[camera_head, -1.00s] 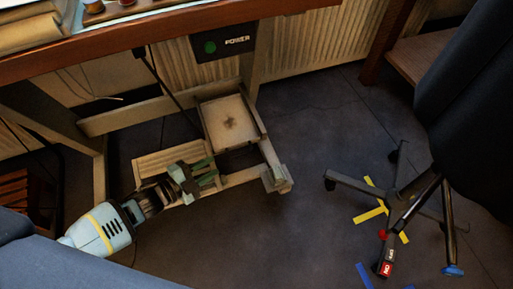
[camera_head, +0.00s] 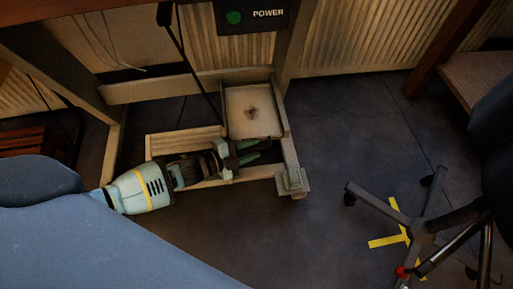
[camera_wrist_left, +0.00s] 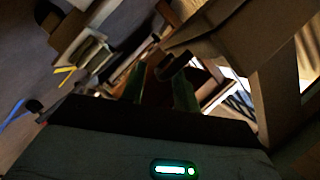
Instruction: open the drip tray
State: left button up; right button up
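The drip tray (camera_head: 237,101) is a shallow pale tray with a dark stain in its middle. It sits low in a beige frame under the table, below the power box. My left gripper (camera_head: 266,151) is just in front of the tray's near edge, over the dark gap in the frame. Its two green fingers are apart. In the left wrist view the fingers (camera_wrist_left: 158,88) also stand apart, with a dark bar-like part (camera_wrist_left: 172,67) beyond them; I cannot tell whether they touch it. The tray is hard to make out there. My right gripper is not in view.
A slatted beige panel (camera_head: 185,141) lies left of the tray. The frame's blocky corner (camera_head: 292,181) stands right of my gripper. A black power box (camera_head: 250,15) with a green button hangs above. A wheeled chair base (camera_head: 420,236) is at right. Dark floor between is free.

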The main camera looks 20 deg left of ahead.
pick_arm(q)
jog(key=shift+b+x, duration=0.3)
jog(key=shift+x, duration=0.75)
grip_shut()
